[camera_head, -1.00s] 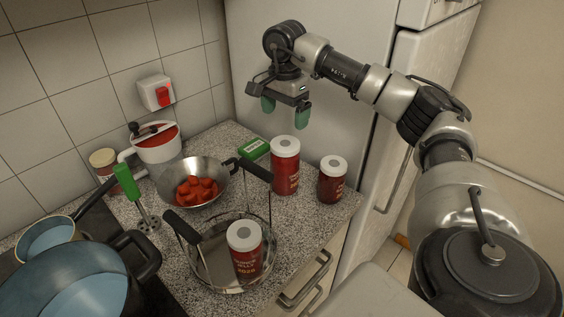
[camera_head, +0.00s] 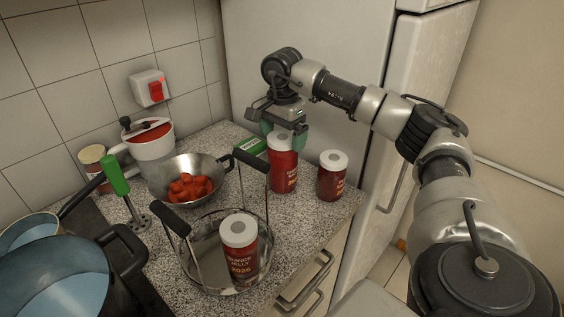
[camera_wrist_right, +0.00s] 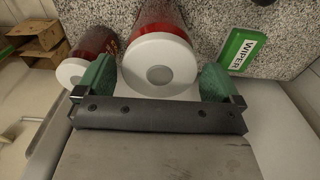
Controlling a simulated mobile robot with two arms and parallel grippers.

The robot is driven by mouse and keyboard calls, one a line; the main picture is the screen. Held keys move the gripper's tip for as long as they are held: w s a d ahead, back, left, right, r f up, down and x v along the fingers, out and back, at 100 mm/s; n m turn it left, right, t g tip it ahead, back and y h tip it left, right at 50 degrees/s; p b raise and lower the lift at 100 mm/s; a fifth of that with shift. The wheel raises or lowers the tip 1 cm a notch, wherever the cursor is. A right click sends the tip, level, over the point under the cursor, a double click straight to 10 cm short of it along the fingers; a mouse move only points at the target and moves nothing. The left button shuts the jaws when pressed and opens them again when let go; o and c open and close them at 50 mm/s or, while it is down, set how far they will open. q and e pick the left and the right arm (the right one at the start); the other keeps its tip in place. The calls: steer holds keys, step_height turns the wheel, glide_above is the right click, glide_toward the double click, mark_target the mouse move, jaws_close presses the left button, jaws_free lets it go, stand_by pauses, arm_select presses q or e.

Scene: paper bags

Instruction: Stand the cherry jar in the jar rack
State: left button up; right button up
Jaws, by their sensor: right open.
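A tall red jar with a white lid (camera_head: 284,172) stands on the counter beside a shorter, darker red jar (camera_head: 332,181). Their labels are too small to read, so I cannot tell which is cherry. My right gripper (camera_head: 285,138) is open at the tall jar's top. In the right wrist view its green fingers (camera_wrist_right: 158,80) lie on either side of the tall jar's white lid (camera_wrist_right: 172,75), with a gap visible. The round wire jar rack (camera_head: 203,247) with two dark handles holds a jar labelled jelly (camera_head: 239,255). My left gripper is not in view.
A green box (camera_head: 250,149), marked WIPER in the wrist view (camera_wrist_right: 240,50), lies close behind the tall jar. A steel pan of red pieces (camera_head: 187,182) sits left of it. Pots (camera_head: 62,275) fill the front left. The fridge (camera_head: 330,60) stands behind.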

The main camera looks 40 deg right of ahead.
steer(key=c, duration=0.8)
steer(key=shift+w+r+p, duration=0.1)
steer(key=shift+r+p, duration=0.8)
steer(key=shift+c, duration=0.2)
steer(key=shift+r+p, duration=2.8)
steer(key=shift+r, duration=0.4)
